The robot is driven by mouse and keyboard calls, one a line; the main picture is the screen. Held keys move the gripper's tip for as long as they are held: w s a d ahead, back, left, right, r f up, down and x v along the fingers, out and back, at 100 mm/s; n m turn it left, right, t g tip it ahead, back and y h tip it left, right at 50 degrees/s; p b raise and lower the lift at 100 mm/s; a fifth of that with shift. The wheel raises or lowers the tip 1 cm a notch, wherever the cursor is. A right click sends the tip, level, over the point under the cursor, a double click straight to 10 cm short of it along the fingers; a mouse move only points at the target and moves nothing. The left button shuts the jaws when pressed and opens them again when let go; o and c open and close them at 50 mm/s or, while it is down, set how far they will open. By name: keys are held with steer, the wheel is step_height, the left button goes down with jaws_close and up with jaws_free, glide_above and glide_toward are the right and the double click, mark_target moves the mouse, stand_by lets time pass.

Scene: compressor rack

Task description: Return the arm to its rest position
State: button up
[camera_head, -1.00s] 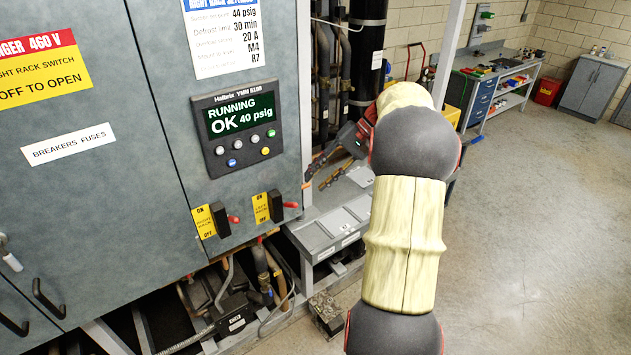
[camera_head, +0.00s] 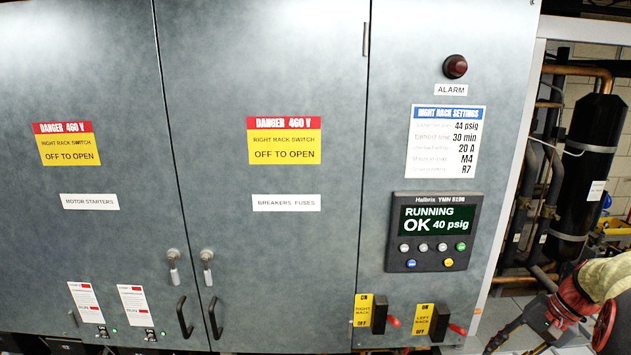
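My arm comes in at the lower right edge, with a pale yellow sleeve and red joint parts. My gripper (camera_head: 515,346) is at its end, low in the view and to the right of the cabinet. It points down and to the left. Its two fingers look spread apart with nothing between them, though the picture cuts off close to the tips. Most of the arm is out of view. The gripper appears apart from the left rack switch (camera_head: 433,322) and the right rack switch (camera_head: 378,314).
A grey electrical cabinet (camera_head: 275,210) fills the left and middle. Its controller (camera_head: 433,232) reads "RUNNING OK 40 psig". A dark red alarm lamp (camera_head: 455,67) is above. Pipes and a black cylinder (camera_head: 585,165) stand behind the frame post at right, close to my arm.

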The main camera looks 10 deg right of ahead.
steer(key=s+a+f+n+t+h+b, duration=0.1)
steer(key=s+a+f+n+b, duration=0.2)
steer(key=a, duration=0.9)
steer(key=s+a+f+n+h+b, duration=0.2)
steer(key=s+a+f+n+b, duration=0.1)
steer(key=a+b, duration=0.6)
steer(key=s+a+f+n+t+h+b, duration=0.1)
steer(key=s+a+f+n+b, duration=0.3)
steer(key=a, duration=1.1)
steer(key=shift+f+n+t+b, duration=0.35)
steer(key=shift+n+b, duration=0.55)
steer(key=shift+b, duration=0.35)
